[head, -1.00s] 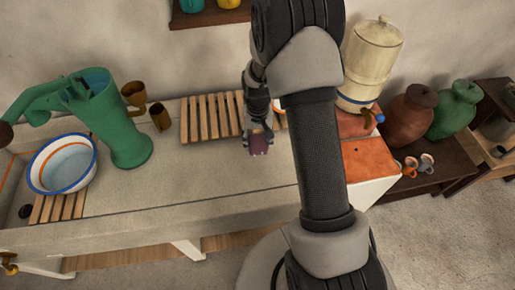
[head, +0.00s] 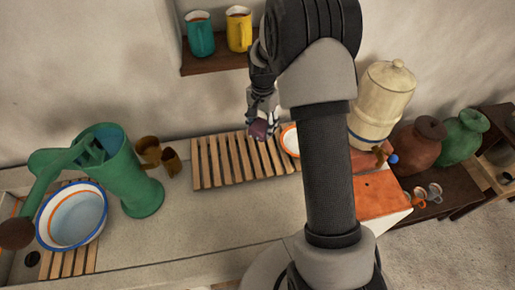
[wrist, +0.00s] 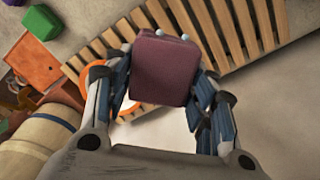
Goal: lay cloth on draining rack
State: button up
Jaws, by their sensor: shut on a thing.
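The cloth is a small dark purple folded block (head: 258,129). In the wrist view the cloth (wrist: 163,68) sits between both fingers of my gripper (wrist: 160,85), which is shut on it. In the head view my gripper (head: 262,124) is over the right part of a wooden slatted draining rack (head: 208,166). The rack's slats (wrist: 240,30) show behind the cloth in the wrist view. The cloth appears held above the slats; the gap is hard to judge. My arm hides part of the counter to the right.
An orange-rimmed white dish (head: 290,141) stands by the rack's right end, near my gripper. A cream water container (head: 383,100) stands right. The front counter is clear.

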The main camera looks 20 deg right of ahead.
aim_at(261, 162)
notch_tip(261, 162, down, 18)
jog(key=shift+s+f+b, duration=0.1)
jog(key=shift+f+b, duration=0.05)
jog(key=shift+b, duration=1.1)
jog(key=shift+f, duration=0.1)
jog(key=o, duration=0.7)
jog(key=shift+f, duration=0.1)
jog(key=shift+c, duration=0.2)
jog(key=o, duration=0.5)
jog(key=shift+c, duration=0.2)
